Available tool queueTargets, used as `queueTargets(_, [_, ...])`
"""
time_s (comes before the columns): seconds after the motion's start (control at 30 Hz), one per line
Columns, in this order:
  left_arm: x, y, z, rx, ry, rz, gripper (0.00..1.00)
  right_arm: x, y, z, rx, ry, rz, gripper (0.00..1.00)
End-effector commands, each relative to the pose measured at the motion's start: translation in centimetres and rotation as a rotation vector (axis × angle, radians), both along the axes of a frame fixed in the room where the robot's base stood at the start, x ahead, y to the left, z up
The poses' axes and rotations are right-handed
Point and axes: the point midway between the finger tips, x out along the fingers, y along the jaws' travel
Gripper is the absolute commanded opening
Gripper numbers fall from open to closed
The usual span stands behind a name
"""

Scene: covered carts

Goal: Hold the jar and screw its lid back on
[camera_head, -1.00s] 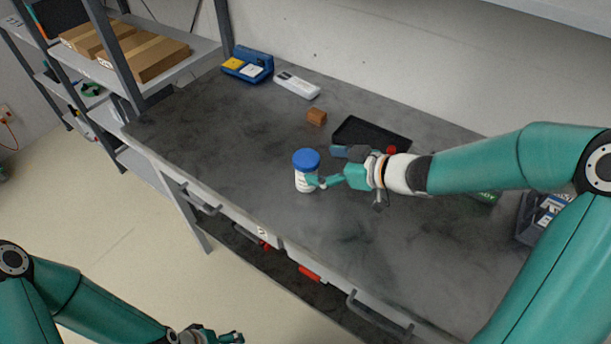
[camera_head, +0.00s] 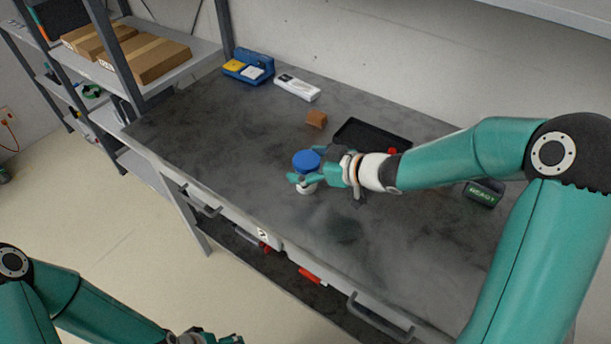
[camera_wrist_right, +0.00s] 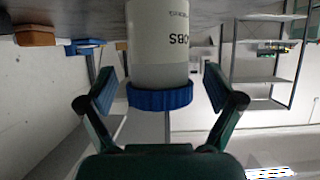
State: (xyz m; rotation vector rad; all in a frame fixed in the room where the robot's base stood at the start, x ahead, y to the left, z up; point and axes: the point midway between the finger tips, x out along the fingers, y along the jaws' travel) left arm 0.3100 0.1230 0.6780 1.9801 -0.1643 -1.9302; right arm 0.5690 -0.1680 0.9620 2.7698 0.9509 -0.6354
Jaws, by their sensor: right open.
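The white jar (camera_head: 307,189) stands upright on the grey bench. Its blue lid (camera_head: 306,160) sits on top; I cannot tell whether the thread is engaged. In the right wrist view the picture is upside down, with the printed jar body (camera_wrist_right: 158,65) above the blue lid (camera_wrist_right: 160,96). My right gripper (camera_head: 308,174) is open around the jar, one finger on each side near lid height. In the wrist view gaps show between both fingers (camera_wrist_right: 160,92) and the lid. My left gripper (camera_head: 212,338) is low at the bottom edge, partly cut off, away from the jar.
A small brown block (camera_head: 316,119) and a black tray (camera_head: 372,138) lie behind the jar. A blue holder (camera_head: 248,66) and a white device (camera_head: 297,87) are at the back left. A box marked READY (camera_head: 483,194) stands right. The bench left of the jar is clear.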

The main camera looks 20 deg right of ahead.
Motion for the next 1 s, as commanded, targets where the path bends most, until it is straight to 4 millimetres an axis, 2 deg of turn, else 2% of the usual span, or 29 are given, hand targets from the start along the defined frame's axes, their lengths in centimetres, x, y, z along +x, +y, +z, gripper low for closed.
queueTargets(0.2, [0.0,0.0,0.01,0.0,0.0,0.0,0.78,-0.03,-0.04,0.02,0.0,0.0,0.0,0.9])
queueTargets(0.6, [0.0,0.0,0.0,0.0,0.0,0.0,0.78,-0.05,-0.05,0.03,0.0,0.0,0.0,0.25])
queueTargets(1.0, [0.0,0.0,0.26,0.0,0.0,0.0,0.78,-0.02,-0.04,0.74,0.0,-0.003,0.001,0.25])
